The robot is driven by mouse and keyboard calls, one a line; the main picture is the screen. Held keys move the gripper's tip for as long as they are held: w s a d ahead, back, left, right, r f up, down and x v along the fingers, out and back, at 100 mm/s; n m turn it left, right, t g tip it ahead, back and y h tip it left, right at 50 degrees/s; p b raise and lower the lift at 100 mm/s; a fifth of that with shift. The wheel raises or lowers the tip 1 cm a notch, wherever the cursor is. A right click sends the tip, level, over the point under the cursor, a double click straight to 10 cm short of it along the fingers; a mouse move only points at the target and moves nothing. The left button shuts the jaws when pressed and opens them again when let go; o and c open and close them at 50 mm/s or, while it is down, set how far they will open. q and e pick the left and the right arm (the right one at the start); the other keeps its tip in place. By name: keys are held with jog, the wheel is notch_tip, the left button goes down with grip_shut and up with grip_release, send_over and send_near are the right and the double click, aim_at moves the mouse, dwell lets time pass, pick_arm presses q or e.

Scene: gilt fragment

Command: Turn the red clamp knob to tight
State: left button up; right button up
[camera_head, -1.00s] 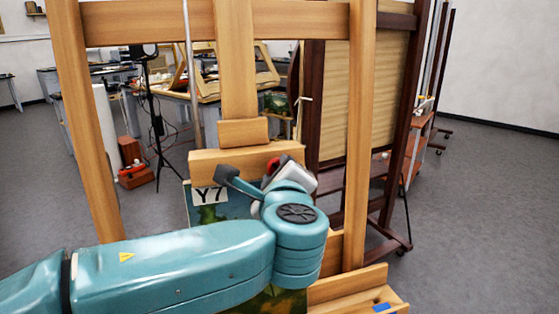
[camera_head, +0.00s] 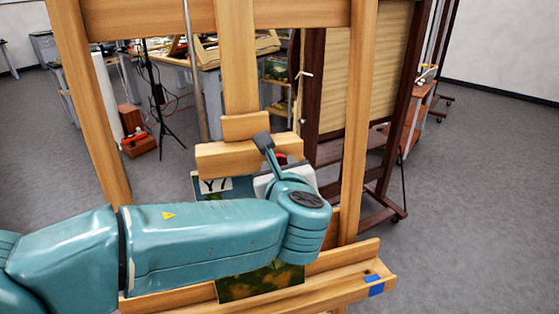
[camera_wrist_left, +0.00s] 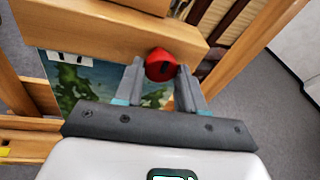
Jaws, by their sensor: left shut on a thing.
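The red clamp knob (camera_wrist_left: 160,65) sits at the wooden clamp block of the easel. In the left wrist view my left gripper (camera_wrist_left: 161,80) is shut on the knob, one finger on each side. In the head view only a small red bit of the knob (camera_head: 281,157) shows, and my left wrist hides most of my gripper. The wooden clamp block (camera_head: 225,158) stands above a painting (camera_head: 262,283) on the easel, which my arm partly covers. My right gripper is not in view.
The easel's wooden uprights (camera_head: 354,120) stand on both sides of the painting. A ledge (camera_head: 345,270) with blue tape (camera_head: 376,290) runs below. A dark easel (camera_head: 312,100), a tripod (camera_head: 160,100) and worktables stand behind. Grey floor is open at right.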

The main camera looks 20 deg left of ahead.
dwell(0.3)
pick_arm(q)
jog(key=o, duration=1.1)
jog(key=shift+c, duration=0.2)
jog(key=b+v, duration=0.2)
jog(key=v, duration=1.4)
jog(key=shift+s, duration=0.15)
jog(key=shift+d, duration=0.15)
